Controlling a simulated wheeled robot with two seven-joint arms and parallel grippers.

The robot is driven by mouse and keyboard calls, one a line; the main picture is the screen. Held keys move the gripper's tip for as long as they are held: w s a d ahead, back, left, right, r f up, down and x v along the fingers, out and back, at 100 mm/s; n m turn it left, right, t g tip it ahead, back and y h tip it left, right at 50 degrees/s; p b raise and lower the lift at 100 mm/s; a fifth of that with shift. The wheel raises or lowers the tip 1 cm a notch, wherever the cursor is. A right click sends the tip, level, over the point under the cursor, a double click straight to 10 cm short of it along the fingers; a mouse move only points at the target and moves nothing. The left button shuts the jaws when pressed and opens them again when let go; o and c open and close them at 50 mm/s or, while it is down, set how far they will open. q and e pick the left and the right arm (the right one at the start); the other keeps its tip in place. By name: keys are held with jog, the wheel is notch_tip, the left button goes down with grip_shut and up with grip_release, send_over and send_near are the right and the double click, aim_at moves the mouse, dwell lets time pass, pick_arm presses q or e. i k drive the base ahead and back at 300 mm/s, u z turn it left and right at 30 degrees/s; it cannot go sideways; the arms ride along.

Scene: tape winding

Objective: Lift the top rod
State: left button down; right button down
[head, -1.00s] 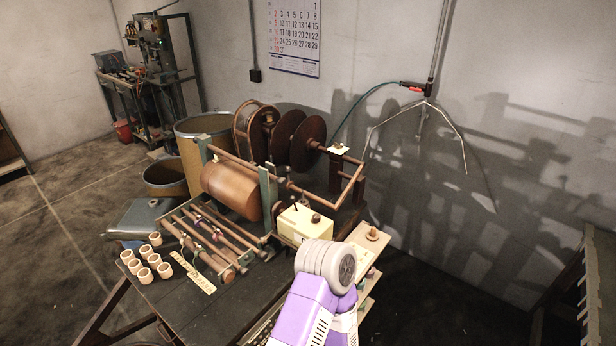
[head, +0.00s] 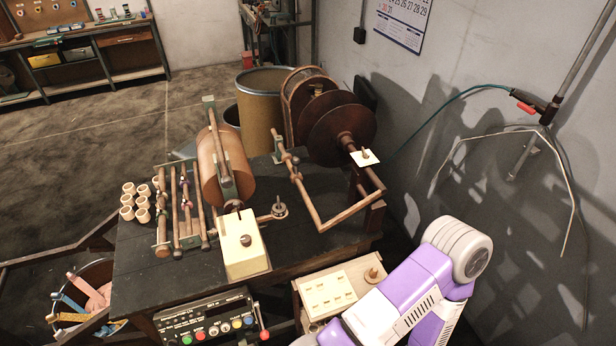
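A brown cylindrical roll (head: 211,178) sits in the winding machine on the dark workbench (head: 140,255). A long thin rod (head: 217,150), which looks like the top rod, runs along the top of the roll between two greenish uprights; I cannot tell whether it touches the roll. Several more rods (head: 175,210) lie side by side to the left of the roll. My purple and white arm comes in at the bottom right, well away from the rod. Neither of my grippers shows in this view.
A cream box (head: 242,246) with a knob stands in front of the roll. A bent bar (head: 345,211) and brown discs (head: 343,132) are to the right. Several wooden rings (head: 128,200) sit at the left edge. A button panel (head: 207,320) is at the bench front.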

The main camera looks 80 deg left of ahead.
aim_at(226, 182)
jog(key=i, duration=1.3)
jog(key=u, duration=3.5)
